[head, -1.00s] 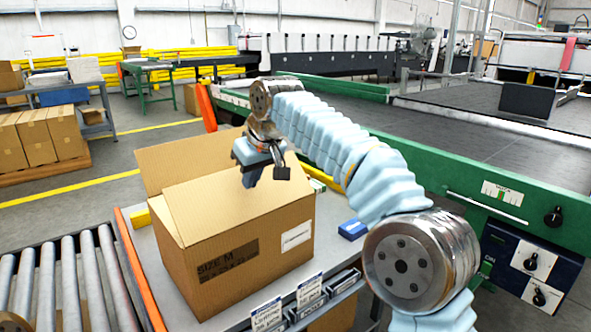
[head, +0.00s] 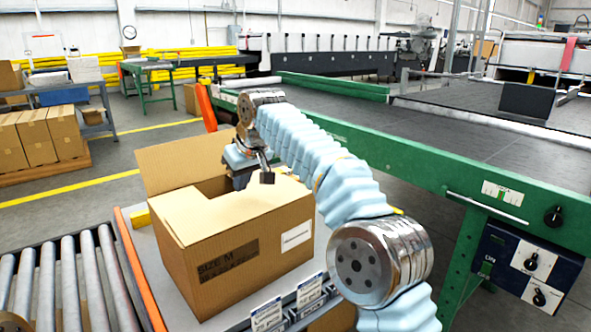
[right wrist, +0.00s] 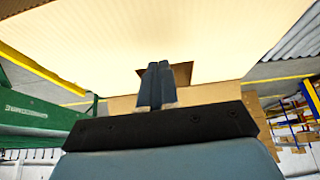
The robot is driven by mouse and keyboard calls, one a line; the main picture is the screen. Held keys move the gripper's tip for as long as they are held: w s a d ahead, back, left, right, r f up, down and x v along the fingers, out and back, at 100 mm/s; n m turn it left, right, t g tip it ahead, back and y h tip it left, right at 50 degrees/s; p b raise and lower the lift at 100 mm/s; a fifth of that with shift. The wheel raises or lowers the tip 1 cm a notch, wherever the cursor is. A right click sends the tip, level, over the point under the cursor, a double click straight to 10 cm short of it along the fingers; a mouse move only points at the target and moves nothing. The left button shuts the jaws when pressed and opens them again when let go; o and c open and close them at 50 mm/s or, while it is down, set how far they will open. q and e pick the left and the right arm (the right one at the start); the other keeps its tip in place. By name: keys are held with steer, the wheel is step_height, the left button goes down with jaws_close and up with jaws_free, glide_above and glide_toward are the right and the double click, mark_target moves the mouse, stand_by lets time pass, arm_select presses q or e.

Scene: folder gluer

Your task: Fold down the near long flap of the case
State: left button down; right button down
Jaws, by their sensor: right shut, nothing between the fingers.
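The case (head: 225,262) is a brown cardboard box marked "SIZE M" on the work table. Its far long flap (head: 180,163) stands up, leaning outward. Its near long flap (head: 245,215) slopes inward over the top, with part of the opening showing behind it. My right gripper (head: 241,182) is over the case, fingers pointing down at the inner edge of the near flap; exact contact is hard to tell. In the right wrist view, the shut, empty fingers (right wrist: 156,86) lie against or close to a broad cardboard surface (right wrist: 150,35). My left gripper is out of view.
A roller conveyor (head: 60,280) lies at the left, beside the table's orange edge (head: 140,270). Label holders (head: 310,290) line the table's front. The green-framed machine (head: 420,165) runs along the right. Stacked cartons (head: 40,138) stand at the far left.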

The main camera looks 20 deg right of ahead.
steer(key=shift+w+f, duration=0.15)
steer(key=shift+f, duration=0.05)
steer(key=shift+x, duration=1.05)
steer(key=shift+w+a+r, duration=0.1)
